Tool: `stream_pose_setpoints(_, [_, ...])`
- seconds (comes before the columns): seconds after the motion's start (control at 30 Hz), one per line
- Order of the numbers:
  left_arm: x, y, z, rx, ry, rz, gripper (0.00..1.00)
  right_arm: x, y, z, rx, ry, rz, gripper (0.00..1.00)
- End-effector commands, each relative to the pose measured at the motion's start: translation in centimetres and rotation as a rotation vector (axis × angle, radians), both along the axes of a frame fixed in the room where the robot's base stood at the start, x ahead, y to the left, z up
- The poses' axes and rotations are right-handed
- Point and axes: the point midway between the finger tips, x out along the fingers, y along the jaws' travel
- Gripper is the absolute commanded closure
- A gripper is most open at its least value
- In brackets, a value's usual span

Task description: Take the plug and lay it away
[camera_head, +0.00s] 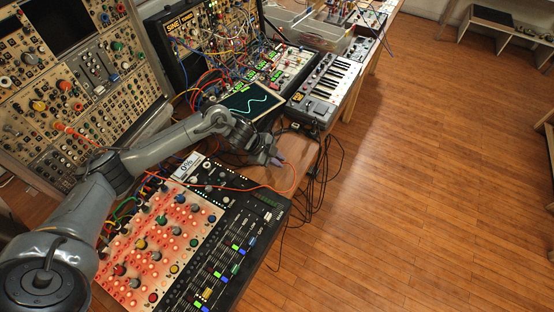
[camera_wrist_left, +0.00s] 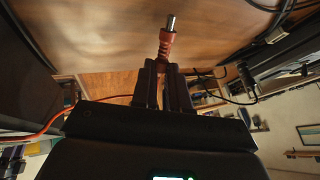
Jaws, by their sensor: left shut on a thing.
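My left gripper (camera_head: 274,161) reaches across the table from the left, between the red-lit mixer and the keyboard synth. It also shows in the left wrist view (camera_wrist_left: 166,68), shut on the plug (camera_wrist_left: 168,42). The plug has a red-orange ribbed body and a bare metal tip that points away from the fingers. An orange cable (camera_wrist_left: 52,122) runs off to the left in the wrist view. In the head view an orange cable (camera_head: 293,178) loops by the gripper; the plug itself is too small to make out there. My right gripper is out of view.
The red-lit mixer (camera_head: 165,235) and a black fader panel (camera_head: 232,250) lie in front. A screen with a green wave (camera_head: 250,103) and a keyboard synth (camera_head: 330,84) stand behind. Black cables (camera_head: 322,165) hang at the table's right edge. Clear bins (camera_head: 315,36) stand at the back.

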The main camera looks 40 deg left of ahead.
Motion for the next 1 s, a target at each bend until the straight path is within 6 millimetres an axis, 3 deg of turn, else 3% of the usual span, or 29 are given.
stream_pose_setpoints(0.33, [0.02, 0.01, -0.2, 0.0, 0.0, 0.0, 1.0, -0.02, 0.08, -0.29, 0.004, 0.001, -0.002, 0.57])
stream_pose_setpoints(0.37, [0.01, 0.02, -0.21, 0.0, 0.0, 0.0, 0.84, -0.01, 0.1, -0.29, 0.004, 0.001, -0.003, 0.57])
stream_pose_setpoints(0.57, [0.02, 0.01, -0.22, 0.0, 0.0, 0.0, 0.56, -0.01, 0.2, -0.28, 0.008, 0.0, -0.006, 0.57])
stream_pose_setpoints(1.0, [-0.41, 0.43, 0.71, 0.001, -0.001, 0.001, 0.56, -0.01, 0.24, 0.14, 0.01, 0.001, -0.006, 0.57])
